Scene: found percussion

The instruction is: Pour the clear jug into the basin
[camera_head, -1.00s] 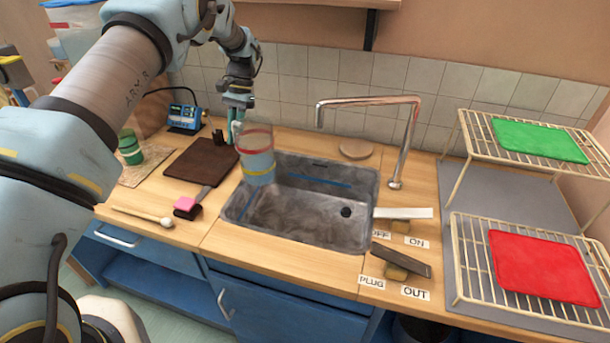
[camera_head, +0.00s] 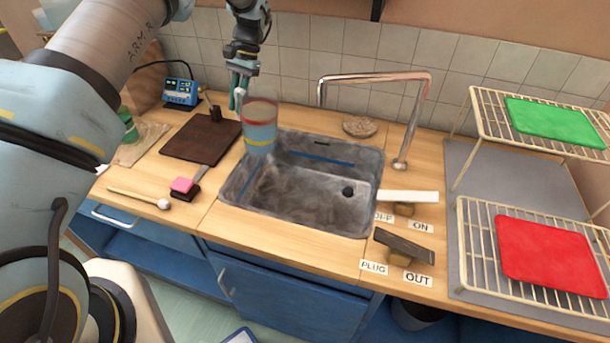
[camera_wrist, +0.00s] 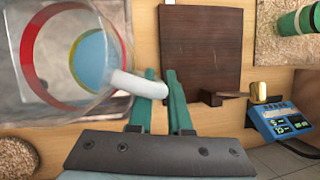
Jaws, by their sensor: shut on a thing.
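The clear jug (camera_head: 260,126) has a red band near its top and a yellow band lower down, with bluish liquid inside. It hangs upright or nearly so over the left end of the basin. My gripper (camera_head: 238,94) is shut on its handle at the jug's left. In the wrist view the jug (camera_wrist: 62,58) fills the upper left, and its pale handle (camera_wrist: 138,85) lies between my green fingers (camera_wrist: 165,95). The grey basin (camera_head: 325,212) is set into the counter, with a blue line on its back wall and a dark drain hole at right.
A chrome tap (camera_head: 413,120) arches over the basin's right side. Levers labelled OFF/ON (camera_head: 408,197) and PLUG/OUT (camera_head: 403,246) stand at right. A dark board (camera_head: 203,137), pink block (camera_head: 181,185) and mallet (camera_head: 140,197) lie left. Racks hold green (camera_head: 553,123) and red (camera_head: 552,262) mats.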

